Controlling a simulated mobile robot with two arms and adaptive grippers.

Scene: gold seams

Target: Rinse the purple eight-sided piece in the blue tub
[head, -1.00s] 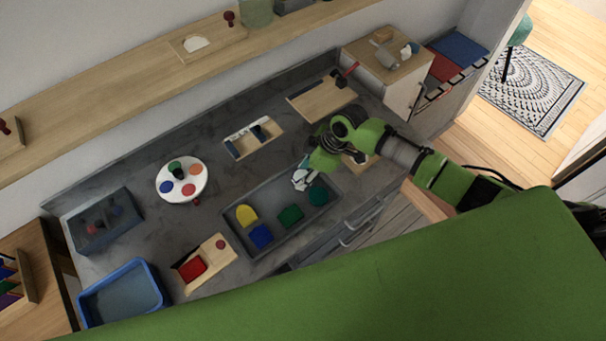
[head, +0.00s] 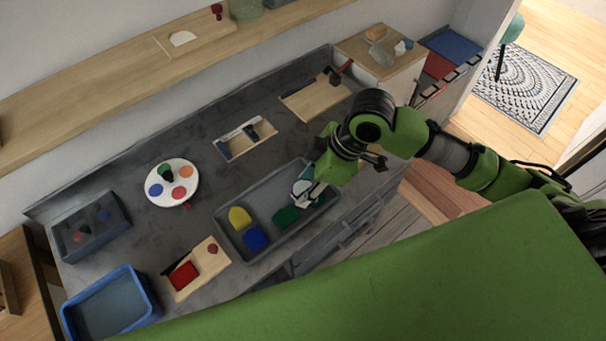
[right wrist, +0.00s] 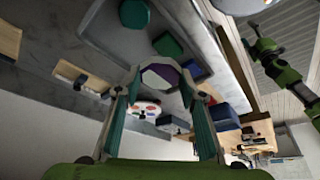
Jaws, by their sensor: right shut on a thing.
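The purple eight-sided piece (right wrist: 165,72) shows in the right wrist view between the fingertips of my right gripper (right wrist: 162,82). It has a dark purple patch and pale faces. The gripper is shut on it. In the head view my right gripper (head: 306,190) is over the right end of the grey tray (head: 228,247), and I cannot make out the purple there. The blue tub (head: 149,290) stands at the lower left of the counter, far from this gripper. Its inside looks grey-blue and even. My left gripper is not in view.
The tray holds a yellow piece (head: 239,218), a blue piece (head: 256,238) and a green piece (head: 286,217). Between tray and tub lies a wooden board with a red inset (head: 183,275). A white round palette (head: 160,203) and a dark bin (head: 75,243) stand behind.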

